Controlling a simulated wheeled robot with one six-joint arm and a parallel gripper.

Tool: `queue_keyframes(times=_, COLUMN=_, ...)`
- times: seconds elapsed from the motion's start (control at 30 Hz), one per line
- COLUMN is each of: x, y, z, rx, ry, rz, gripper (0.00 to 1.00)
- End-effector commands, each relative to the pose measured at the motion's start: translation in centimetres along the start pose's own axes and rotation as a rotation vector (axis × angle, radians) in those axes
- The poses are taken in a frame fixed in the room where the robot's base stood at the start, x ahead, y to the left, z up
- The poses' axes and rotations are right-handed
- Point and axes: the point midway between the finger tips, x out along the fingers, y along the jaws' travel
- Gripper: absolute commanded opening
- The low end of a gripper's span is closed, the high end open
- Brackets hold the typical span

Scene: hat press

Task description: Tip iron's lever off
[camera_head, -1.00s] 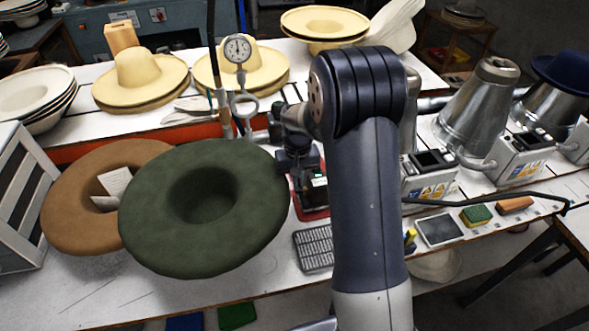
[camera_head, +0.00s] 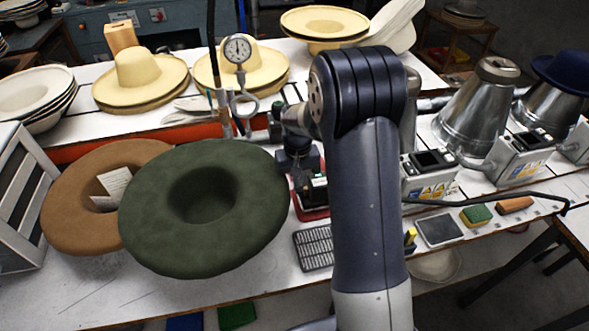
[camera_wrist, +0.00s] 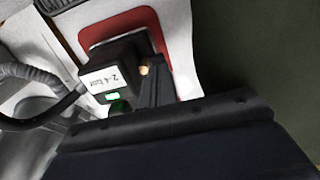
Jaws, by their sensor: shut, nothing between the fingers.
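The iron (camera_wrist: 108,68) is a dark boxy body with a white "2-4 bar" label and a lit green patch, on a red pad (camera_wrist: 100,27) in the wrist view. In the head view the iron (camera_head: 318,184) is small and partly covered by my arm. My gripper (camera_wrist: 153,84) is shut and empty, its fingers close beside the iron's body. A small pale orange knob shows by the fingertips. I cannot tell which part is the lever, or whether the fingers touch it. In the head view my gripper (camera_head: 298,166) is above the iron, its fingertips unclear.
A green felt hat (camera_head: 150,235) and a brown hat (camera_head: 70,200) lie left of the iron. A metal grille (camera_head: 314,248) lies in front. A gauge (camera_head: 238,49) stands behind. Steel cones and control boxes (camera_head: 430,172) stand to the right, with a dark hose along the bench.

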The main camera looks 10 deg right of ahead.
Motion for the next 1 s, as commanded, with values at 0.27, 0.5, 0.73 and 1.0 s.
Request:
queue_keyframes(times=0.27, x=0.6, y=0.0, z=0.0, rx=0.0, ry=0.0, rz=0.0, gripper=0.0)
queue_keyframes(times=0.5, x=0.8, y=0.0, z=0.0, rx=0.0, ry=-0.001, rz=0.0, gripper=0.0)
queue_keyframes(times=0.73, x=-0.5, y=0.0, z=0.0, rx=0.0, ry=0.0, rz=0.0, gripper=0.0)
queue_keyframes(times=1.0, x=-2.8, y=0.0, z=0.0, rx=0.0, ry=0.001, rz=0.0, gripper=0.0)
